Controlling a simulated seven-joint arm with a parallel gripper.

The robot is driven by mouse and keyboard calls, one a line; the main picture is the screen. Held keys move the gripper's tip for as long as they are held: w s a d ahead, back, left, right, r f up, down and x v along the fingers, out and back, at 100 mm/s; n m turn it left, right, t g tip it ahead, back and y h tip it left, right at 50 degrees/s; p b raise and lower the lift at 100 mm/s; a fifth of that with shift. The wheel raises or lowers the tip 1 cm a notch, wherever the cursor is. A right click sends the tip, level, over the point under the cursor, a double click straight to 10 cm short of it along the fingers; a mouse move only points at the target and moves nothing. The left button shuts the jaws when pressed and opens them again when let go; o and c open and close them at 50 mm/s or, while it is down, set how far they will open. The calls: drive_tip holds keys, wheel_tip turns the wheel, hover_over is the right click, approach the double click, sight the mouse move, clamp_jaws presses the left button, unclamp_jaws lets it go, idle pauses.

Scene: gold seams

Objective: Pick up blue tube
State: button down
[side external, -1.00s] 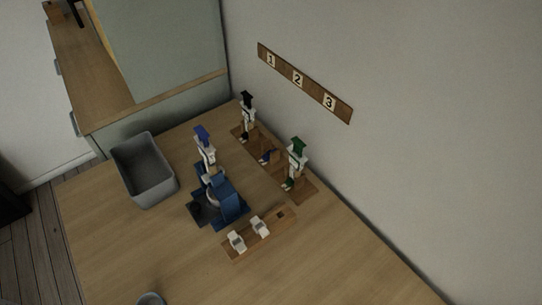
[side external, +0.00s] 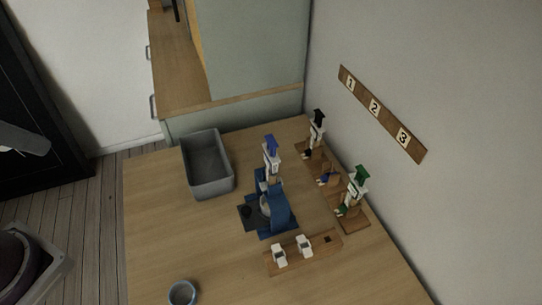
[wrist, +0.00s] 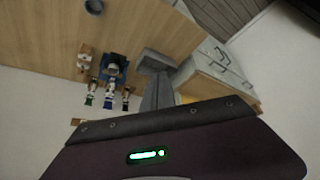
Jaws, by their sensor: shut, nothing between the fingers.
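A white piece with a blue top (side external: 271,146), the likely blue tube, stands upright just behind a blue device (side external: 279,211) on the table. It also shows small in the wrist view (wrist: 109,101), between a green-topped piece (wrist: 90,99) and a black-topped piece (wrist: 126,104). I cannot tell exactly what supports it. A smaller blue part (side external: 326,178) lies on the wooden rack at the right. My gripper (wrist: 159,78) is shut and empty, far from the tubes. The side view does not show its fingers.
A grey bin (side external: 208,188) stands at the back left of the table. A wooden block (side external: 272,269) with two white pieces lies in front of the blue device. A small round cup (side external: 182,293) sits at the front. A numbered strip (side external: 378,108) is on the wall.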

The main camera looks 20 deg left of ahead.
drive_tip(key=c, duration=1)
unclamp_jaws()
drive_tip(key=shift+o, duration=0.2)
drive_tip(key=m+g+h, duration=0.4)
drive_tip(key=m, duration=0.9)
approach(267, 158)
drive_tip(key=x, duration=0.5)
drive_tip(key=shift+f, duration=0.1)
drive_tip(key=x, duration=0.7)
